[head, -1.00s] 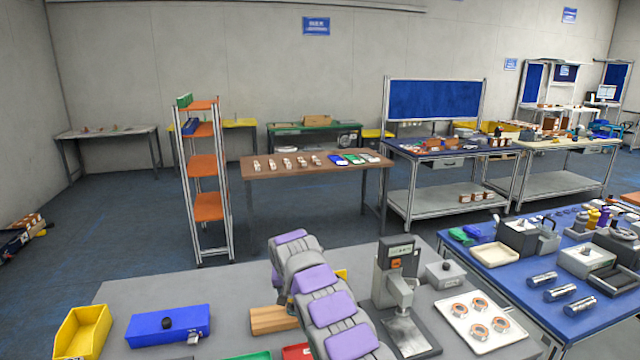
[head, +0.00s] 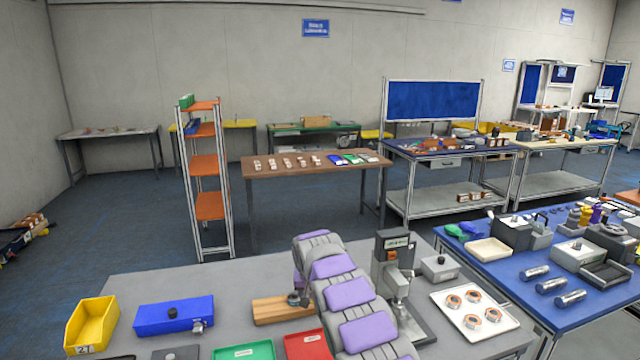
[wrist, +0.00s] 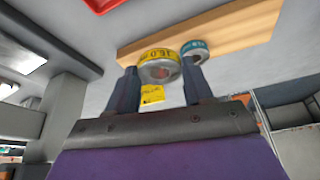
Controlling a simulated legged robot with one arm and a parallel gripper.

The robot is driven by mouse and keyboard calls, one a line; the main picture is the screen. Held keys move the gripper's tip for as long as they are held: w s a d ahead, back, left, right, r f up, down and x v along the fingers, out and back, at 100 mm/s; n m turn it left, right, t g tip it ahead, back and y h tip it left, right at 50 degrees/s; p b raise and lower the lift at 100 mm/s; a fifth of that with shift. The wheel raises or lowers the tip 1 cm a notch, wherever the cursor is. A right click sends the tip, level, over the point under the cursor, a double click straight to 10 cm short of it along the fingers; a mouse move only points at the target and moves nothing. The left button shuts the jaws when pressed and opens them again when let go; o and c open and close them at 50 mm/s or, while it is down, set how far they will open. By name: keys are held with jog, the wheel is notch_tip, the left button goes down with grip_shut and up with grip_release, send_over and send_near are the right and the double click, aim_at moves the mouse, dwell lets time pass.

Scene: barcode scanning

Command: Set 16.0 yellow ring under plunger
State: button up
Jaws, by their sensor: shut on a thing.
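In the wrist view my gripper (wrist: 158,85) is shut on a yellow-banded ring (wrist: 158,60) whose band reads about 16.0. The ring sits between the fingertips, in front of the wooden block (wrist: 220,28). A teal-banded ring (wrist: 194,47) is beside it at the block. A small yellow label (wrist: 152,94) shows between the fingers. The grey press with the plunger (head: 397,284) stands just right of my arm, above a dark base plate (head: 415,325). The wooden block (head: 280,312) lies left of my arm.
On the grey table are a yellow bin (head: 92,325), a blue box (head: 175,316), a green tray (head: 243,351) and a red tray (head: 305,345). A grey box (head: 440,268) and a white tray (head: 500,325) with several copper-coloured parts stand right of the press.

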jog(key=s+d, duration=0.4)
jog(key=d, duration=0.5)
jog(key=s+d+f, duration=0.1)
jog(key=s+d, duration=0.2)
jog(key=s, duration=0.7)
jog(key=s+d+f, duration=0.1)
jog(key=s+d, duration=0.3)
jog(key=s, duration=0.7)
jog(key=shift+d+f, duration=0.25)
jog(key=shift+f, duration=0.15)
